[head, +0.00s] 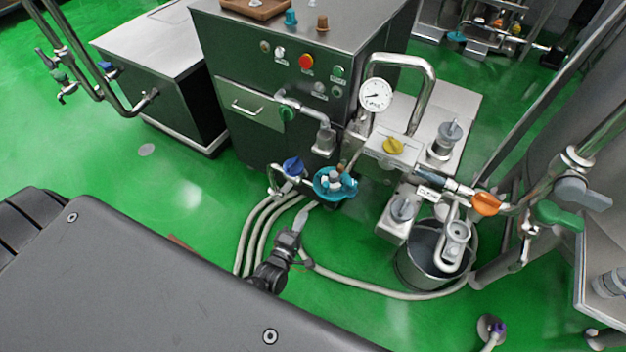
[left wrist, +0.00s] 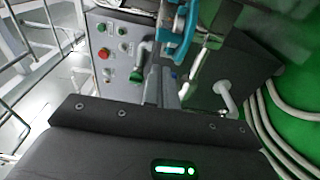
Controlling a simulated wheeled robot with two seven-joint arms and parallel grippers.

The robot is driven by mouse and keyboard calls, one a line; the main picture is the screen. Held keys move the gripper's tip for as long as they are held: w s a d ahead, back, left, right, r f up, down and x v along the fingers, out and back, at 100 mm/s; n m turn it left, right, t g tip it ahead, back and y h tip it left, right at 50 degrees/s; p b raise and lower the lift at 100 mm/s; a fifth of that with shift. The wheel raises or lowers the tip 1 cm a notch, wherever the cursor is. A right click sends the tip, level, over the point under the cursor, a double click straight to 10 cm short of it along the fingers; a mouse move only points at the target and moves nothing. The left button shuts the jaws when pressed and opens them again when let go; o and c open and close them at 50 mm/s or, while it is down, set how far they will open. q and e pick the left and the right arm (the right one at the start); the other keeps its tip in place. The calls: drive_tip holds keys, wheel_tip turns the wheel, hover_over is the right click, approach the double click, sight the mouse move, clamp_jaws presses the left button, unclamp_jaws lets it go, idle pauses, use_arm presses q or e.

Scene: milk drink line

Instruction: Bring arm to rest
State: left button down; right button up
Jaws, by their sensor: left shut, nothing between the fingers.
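My left gripper (head: 301,218) is shut and empty in the head view. Its black wrist shows just beyond the edge of my own dark body, and its grey fingers point up the picture towards the teal valve handle (head: 335,184). The gripper appears over the green floor, apart from the machines. In the left wrist view, the grey fingers of the gripper (left wrist: 162,86) lie close together with nothing between them. My right gripper is in neither view.
A steel control cabinet (head: 290,90) with buttons stands beyond the gripper. Pale hoses (head: 252,232) curve over the floor around it. A metal bucket (head: 420,268) and pipes with an orange handle (head: 486,204) stand right. Green floor (head: 150,190) is clear at left.

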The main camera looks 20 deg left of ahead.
use_arm(q)
drive_tip(key=s+d+f+m+g+h, duration=0.1)
drive_tip(key=s+d+f+m+g, duration=0.1)
drive_tip(key=s+f+m+g, duration=0.75)
drive_tip(key=s+d+f+m+g+h, duration=0.1)
drive_tip(key=s+f+m, duration=0.5)
drive_tip(key=f, duration=0.8)
drive_tip(key=s+a+f+m+g+y, duration=0.1)
drive_tip(key=s+a+f+m+g, duration=0.1)
drive_tip(key=s, duration=0.9)
drive_tip(key=s+a+f+m+g+y, duration=0.1)
drive_tip(key=s+a+f+g, duration=0.3)
drive_tip(key=s, duration=0.6)
wheel_tip(320, 180, down, 2)
drive_tip(key=a+m, duration=0.1)
drive_tip(key=a, duration=0.1)
drive_tip(key=shift+s+a+f+m+b, duration=0.25)
drive_tip(key=shift+s+a+m+b, duration=0.05)
drive_tip(key=shift+s+a+m, duration=0.1)
drive_tip(key=shift+w+d+g, duration=0.1)
drive_tip(key=shift+g, duration=0.15)
